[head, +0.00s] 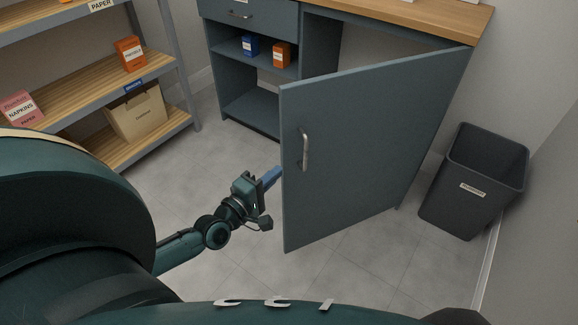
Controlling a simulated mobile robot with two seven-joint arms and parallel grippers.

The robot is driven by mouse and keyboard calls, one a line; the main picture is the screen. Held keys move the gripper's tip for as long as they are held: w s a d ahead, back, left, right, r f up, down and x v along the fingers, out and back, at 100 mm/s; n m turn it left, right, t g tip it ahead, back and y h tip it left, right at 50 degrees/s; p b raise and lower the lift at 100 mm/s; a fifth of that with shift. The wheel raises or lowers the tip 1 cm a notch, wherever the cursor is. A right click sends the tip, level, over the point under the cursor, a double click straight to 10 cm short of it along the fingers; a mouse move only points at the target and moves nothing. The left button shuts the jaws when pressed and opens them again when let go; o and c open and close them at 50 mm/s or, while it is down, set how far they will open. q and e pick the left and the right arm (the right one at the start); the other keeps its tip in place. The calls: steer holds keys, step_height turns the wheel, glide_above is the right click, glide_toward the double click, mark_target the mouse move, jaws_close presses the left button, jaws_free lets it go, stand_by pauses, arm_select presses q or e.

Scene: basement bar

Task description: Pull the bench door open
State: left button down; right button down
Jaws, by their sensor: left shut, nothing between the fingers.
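The bench door (365,150) is a blue-grey panel hinged at its right side on the bench. It stands swung wide open, out into the room. Its silver bar handle (306,150) is on the face toward me, near the free edge. My left gripper (276,174) is shut and empty. Its blue fingertips are at the door's free edge, below and left of the handle. I cannot tell whether they touch the door or reach a little behind it. My right gripper is not in view.
The bench (250,62) has a drawer and open shelves with a blue box (250,46) and an orange box (282,54). A dark bin (470,185) stands right of the door by the wall. A shelf rack (110,85) stands left. Grey floor lies clear between.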

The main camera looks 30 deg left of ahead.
mark_target(298, 154)
arm_select(q)
steer(key=w, duration=0.5)
steer(key=w+d+b, duration=0.1)
steer(key=w, duration=0.2)
steer(key=shift+w, duration=0.75)
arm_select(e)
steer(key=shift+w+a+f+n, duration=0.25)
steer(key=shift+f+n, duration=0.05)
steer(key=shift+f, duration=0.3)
arm_select(q)
steer(key=shift+d, duration=0.1)
